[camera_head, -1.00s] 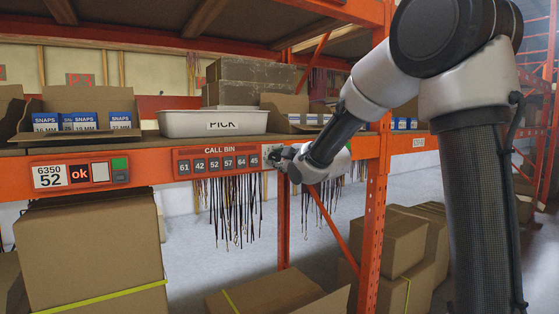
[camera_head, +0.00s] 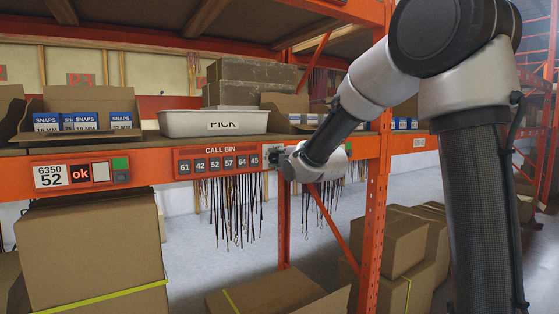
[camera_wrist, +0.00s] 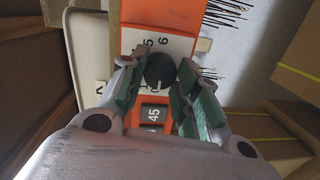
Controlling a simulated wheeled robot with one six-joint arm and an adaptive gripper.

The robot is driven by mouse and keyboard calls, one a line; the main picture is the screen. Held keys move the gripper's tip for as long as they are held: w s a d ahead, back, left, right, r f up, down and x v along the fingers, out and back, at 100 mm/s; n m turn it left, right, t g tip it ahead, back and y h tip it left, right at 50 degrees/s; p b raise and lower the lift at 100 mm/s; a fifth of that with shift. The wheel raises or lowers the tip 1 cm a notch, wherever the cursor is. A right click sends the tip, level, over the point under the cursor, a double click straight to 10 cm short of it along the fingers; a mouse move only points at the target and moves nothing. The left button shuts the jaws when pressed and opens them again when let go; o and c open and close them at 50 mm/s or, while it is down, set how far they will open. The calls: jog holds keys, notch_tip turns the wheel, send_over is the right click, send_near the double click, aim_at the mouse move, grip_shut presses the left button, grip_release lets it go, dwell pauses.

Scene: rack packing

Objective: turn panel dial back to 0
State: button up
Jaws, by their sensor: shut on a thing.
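The panel dial (camera_wrist: 160,72) is a dark round knob on a white plate (camera_wrist: 172,42) with printed numbers, of which 5 and 6 can be read. My gripper (camera_wrist: 161,84) has its green-padded fingers on either side of the knob and is shut on it. The knob's pointer and its exact setting cannot be made out. In the head view my gripper (camera_head: 277,158) is at the right end of the call bin panel (camera_head: 217,150), on the orange shelf beam, and mostly covers the dial.
The call bin buttons, such as 45 (camera_wrist: 153,114), lie right beside the dial. A white PICK tray (camera_head: 190,123) stands on the shelf above. Dark cords (camera_head: 236,205) hang below the beam. An orange upright (camera_head: 374,210) stands right of the dial.

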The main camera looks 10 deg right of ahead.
jog(key=o, duration=1.1)
jog(key=shift+c, duration=0.2)
jog(key=v, duration=1.2)
